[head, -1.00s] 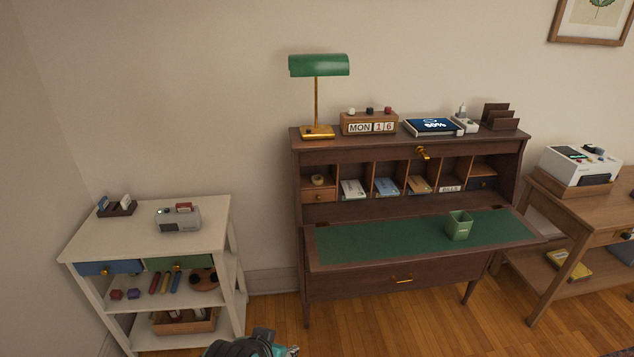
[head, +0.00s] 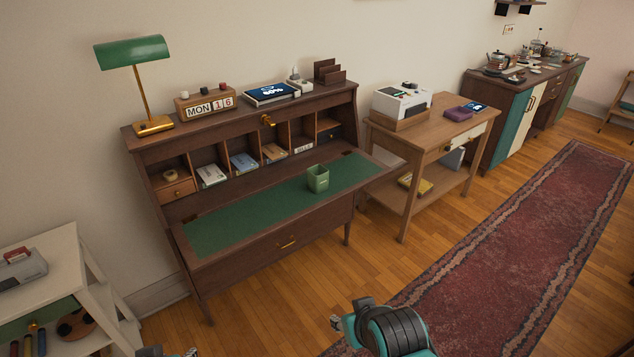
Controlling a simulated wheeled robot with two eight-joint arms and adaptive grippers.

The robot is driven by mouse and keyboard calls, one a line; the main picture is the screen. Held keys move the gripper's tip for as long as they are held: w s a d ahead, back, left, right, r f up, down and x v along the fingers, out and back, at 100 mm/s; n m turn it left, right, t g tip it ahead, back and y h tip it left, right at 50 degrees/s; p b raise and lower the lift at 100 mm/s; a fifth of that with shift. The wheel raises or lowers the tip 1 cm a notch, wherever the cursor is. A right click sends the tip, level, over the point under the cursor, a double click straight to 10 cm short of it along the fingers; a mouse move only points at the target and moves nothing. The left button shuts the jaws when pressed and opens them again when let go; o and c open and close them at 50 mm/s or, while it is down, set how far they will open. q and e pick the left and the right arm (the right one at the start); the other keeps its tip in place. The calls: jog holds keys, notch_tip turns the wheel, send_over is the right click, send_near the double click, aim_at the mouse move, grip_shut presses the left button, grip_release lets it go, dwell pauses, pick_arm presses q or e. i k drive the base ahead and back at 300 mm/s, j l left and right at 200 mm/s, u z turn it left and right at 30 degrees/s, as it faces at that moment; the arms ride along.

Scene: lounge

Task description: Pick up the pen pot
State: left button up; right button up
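The pen pot (head: 318,178) is a small green square cup. It stands upright on the green writing surface (head: 230,226) of the open wooden desk, toward its right end, and looks empty. My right gripper (head: 337,322) shows at the bottom centre, in front of the desk and well short of the pot; its fingers are too small to read. A small part of my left gripper (head: 190,353) shows at the bottom edge, mostly cut off. Neither gripper touches the pot.
Pigeonholes with booklets (head: 243,163) line the desk's back. A green lamp (head: 133,52) and a block calendar (head: 208,106) stand on top. A white shelf unit (head: 60,262) is at left, a printer table (head: 440,125) at right. Wooden floor lies clear before the desk.

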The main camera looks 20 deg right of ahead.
aim_at(318, 179)
jog(key=i+l+u, duration=0.1)
jog(key=i+l, duration=1.7)
